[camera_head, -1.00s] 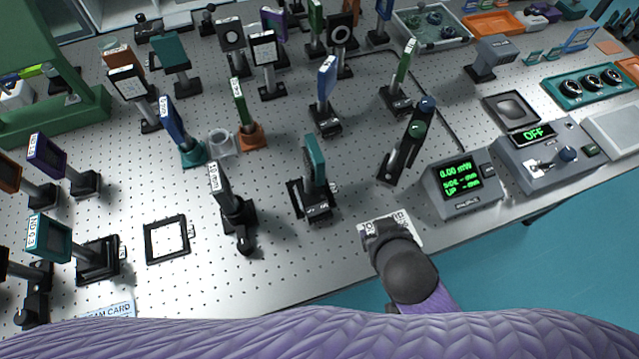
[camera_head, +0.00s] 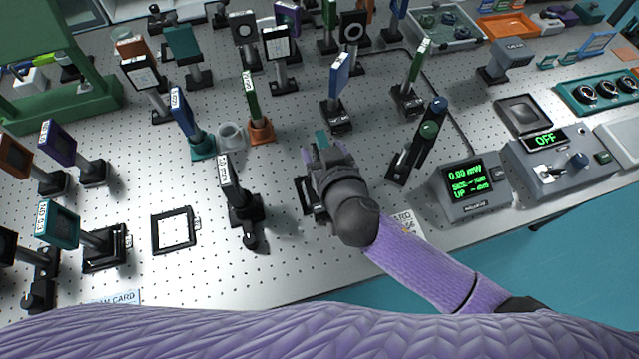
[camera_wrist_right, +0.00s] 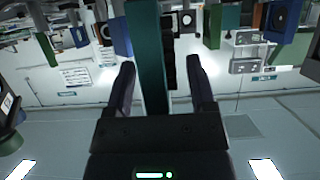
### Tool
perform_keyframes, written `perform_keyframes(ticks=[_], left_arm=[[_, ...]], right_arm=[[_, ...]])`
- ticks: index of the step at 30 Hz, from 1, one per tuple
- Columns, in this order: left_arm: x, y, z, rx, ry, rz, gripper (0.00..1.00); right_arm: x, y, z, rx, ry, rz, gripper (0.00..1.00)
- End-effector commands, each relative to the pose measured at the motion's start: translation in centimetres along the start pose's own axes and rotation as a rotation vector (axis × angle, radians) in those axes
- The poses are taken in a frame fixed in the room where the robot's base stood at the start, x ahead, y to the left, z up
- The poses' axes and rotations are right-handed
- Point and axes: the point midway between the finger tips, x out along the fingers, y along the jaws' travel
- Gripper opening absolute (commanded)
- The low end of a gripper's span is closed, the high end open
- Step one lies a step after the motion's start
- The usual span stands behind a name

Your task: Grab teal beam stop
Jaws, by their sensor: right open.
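The teal beam stop (camera_head: 321,138) stands on a black base near the front middle of the optical table. My right arm covers most of it in the head view; only a bit of its teal top shows. My right gripper (camera_head: 325,158) is at the stop. In the right wrist view, the teal plate (camera_wrist_right: 148,50) rises between the two open fingers of the gripper (camera_wrist_right: 163,82), closer to the left finger. A gap shows on both sides, so the fingers are not closed on it. My left gripper is not in view.
A mounted black post (camera_head: 240,200) stands left of the arm. A blue plate (camera_head: 338,78) is behind.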

Motion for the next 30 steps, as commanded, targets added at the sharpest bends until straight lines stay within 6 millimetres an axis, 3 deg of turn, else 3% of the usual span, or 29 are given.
perform_keyframes(ticks=[4,14,30], left_arm=[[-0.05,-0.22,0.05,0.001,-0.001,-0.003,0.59],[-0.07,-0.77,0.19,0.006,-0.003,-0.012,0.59],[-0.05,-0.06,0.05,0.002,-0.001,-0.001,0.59]], right_arm=[[-0.05,0.00,-0.03,0.000,0.000,0.000,0.71],[-0.07,0.02,-0.02,0.000,-0.001,0.001,0.01],[-0.08,0.02,-0.01,0.000,-0.001,0.001,0.00]])
